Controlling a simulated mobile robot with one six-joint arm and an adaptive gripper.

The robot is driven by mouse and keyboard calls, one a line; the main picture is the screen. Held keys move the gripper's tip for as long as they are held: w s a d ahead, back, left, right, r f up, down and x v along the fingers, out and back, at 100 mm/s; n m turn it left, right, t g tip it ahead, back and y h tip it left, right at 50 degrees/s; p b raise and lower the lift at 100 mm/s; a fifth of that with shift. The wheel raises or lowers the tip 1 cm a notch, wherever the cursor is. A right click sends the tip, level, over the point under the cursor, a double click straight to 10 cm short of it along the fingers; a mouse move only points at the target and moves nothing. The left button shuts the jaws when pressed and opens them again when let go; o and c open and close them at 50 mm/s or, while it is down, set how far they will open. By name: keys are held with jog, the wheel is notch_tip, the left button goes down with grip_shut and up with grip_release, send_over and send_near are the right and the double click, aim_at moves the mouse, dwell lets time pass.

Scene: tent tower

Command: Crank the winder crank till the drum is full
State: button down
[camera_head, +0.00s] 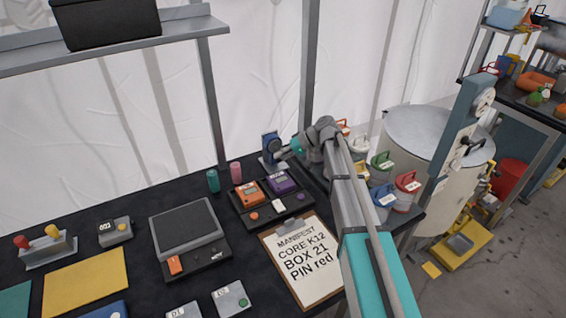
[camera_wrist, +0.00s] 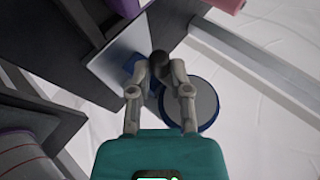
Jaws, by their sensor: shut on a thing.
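The winder (camera_head: 270,141) is a small blue device with a dark round drum, standing at the back edge of the black table in the head view. In the wrist view its drum (camera_wrist: 205,103) is a grey disc with a blue rim. My gripper (camera_head: 285,154) reaches it from the right. In the wrist view my gripper (camera_wrist: 158,75) is shut on the dark round knob of the winder crank (camera_wrist: 159,60). The fingers and knob hide most of the crank arm. How full the drum is cannot be told.
Teal and pink cylinders (camera_head: 213,181) stand left of the winder. A tray with orange and purple devices (camera_head: 280,182) lies in front of it, with a clipboard (camera_head: 300,262) nearer. Several coloured-handled canisters (camera_head: 383,195) stand right of my arm. A white tent wall is behind.

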jog(key=y+b, duration=0.2)
jog(key=b, duration=0.1)
jog(key=shift+s+a+f+m+g, duration=0.2)
jog(key=shift+f+m+g, duration=0.1)
jog(key=shift+f+g, duration=0.1)
jog(key=shift+s+a+r+y+b, duration=0.15)
jog(key=shift+r+y+b, duration=0.1)
jog(key=shift+y+b, duration=0.3)
jog(key=c, duration=0.6)
grip_release()
jog(key=shift+o, duration=0.2)
jog(key=shift+r+h+p, duration=0.2)
jog(key=shift+h+p, duration=0.15)
jog(key=shift+p, duration=0.3)
